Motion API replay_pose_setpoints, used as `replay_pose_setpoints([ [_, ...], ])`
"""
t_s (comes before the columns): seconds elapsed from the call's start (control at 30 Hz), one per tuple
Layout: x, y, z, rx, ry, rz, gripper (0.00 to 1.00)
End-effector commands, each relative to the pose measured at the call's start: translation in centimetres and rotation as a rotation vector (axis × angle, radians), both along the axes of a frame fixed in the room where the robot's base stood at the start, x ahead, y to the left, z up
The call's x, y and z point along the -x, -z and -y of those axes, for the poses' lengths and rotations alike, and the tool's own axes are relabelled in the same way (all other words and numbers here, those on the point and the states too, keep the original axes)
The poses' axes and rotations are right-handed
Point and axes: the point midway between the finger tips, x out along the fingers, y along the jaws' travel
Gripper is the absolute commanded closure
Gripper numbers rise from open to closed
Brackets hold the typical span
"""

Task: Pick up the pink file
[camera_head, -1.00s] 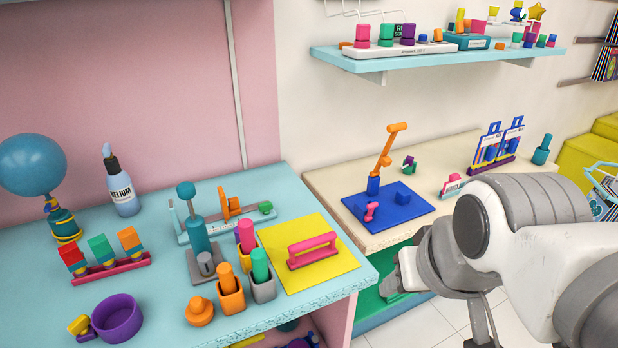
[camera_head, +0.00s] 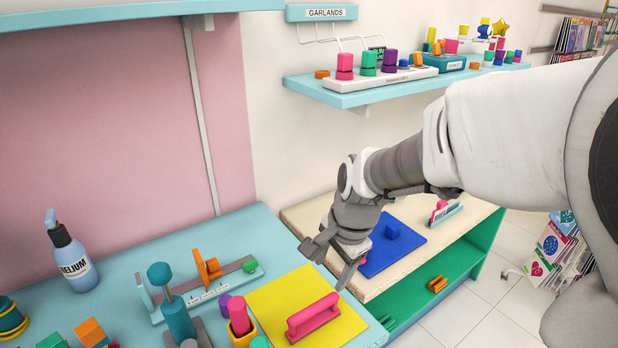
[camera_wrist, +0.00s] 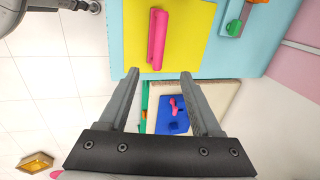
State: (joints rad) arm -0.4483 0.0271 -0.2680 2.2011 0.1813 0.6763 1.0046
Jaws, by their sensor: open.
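The pink file (camera_head: 313,318) is a long bar with a raised handle, lying on a yellow mat (camera_head: 268,302) near the front right of the light blue table. In the wrist view the file (camera_wrist: 158,38) shows just beyond my fingertips, between their lines and slightly left of centre. My gripper (camera_head: 328,268) is open and empty. It is tilted, above and behind the file, near the table's right edge. In the wrist view my gripper (camera_wrist: 160,75) has both fingers apart with nothing between them.
A cream bench (camera_head: 300,214) with a blue mat (camera_head: 372,264) stands behind my gripper. A shelf (camera_head: 365,98) hangs above.

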Motion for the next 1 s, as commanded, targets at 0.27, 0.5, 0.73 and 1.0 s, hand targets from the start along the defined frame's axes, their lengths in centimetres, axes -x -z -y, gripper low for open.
replay_pose_setpoints([
  [0.27,-0.9,4.0,-0.7,-0.001,0.028,-0.015,0.35],
  [0.5,-2.0,9.1,-1.5,0.000,0.027,-0.014,0.35],
  [0.73,-2.8,11.9,-1.9,-0.002,0.026,-0.010,0.35],
  [1.0,-3.1,14.6,-2.3,-0.001,0.025,-0.013,0.35],
])
